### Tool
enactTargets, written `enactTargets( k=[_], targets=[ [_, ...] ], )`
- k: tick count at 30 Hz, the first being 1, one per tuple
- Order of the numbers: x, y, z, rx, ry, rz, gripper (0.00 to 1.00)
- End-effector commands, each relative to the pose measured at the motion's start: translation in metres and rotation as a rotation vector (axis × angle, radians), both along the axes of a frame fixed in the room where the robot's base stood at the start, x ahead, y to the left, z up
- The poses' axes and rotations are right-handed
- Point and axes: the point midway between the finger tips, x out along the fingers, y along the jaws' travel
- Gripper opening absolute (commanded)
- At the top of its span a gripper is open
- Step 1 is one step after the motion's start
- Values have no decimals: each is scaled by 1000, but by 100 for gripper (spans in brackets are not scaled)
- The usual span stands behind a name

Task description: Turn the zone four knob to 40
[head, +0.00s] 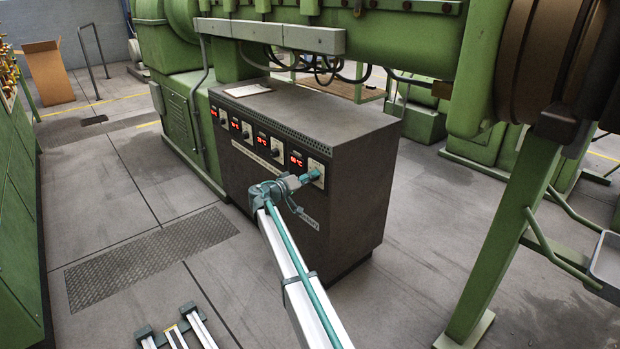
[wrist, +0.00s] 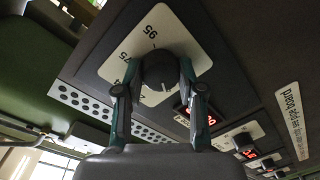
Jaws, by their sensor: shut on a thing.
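The knob at the right end of the control panel is round and dark, and sits on a white dial plate (head: 317,167). In the wrist view the knob (wrist: 159,76) is between the two teal fingers of my gripper (wrist: 158,84), which is shut on its sides. Numbers are printed around the knob on the dial plate (wrist: 180,33), with 95 readable; the fingers hide part of the scale and I cannot tell the exact setting. In the head view my gripper (head: 312,176) reaches the panel and hides the knob. A red display (head: 297,160) is left of it, too small to read surely.
The dark cabinet (head: 330,225) carries several other knobs and red displays in a row to the left. A paper (head: 247,90) lies on its top. A green machine (head: 400,35) overhangs it, and a green leg (head: 505,240) stands at right.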

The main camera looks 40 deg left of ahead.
Motion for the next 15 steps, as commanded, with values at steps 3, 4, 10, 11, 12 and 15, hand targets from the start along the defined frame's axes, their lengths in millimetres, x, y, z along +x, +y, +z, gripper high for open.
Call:
enactTargets(
  k=[3, 4, 10, 11, 12, 15],
  targets=[
    [0, -1, -1, 0, 1, -1, 47],
    [0, -1, -1, 1, 1, -1, 52],
    [0, 0, 0, 1, 1, -1, 63],
    [0, 0, 0, 1, 1, -1, 63],
    [0, 0, 0, 1, 0, 0, 63],
    [-1, 0, 0, 1, 0, 0, 63]
  ],
)
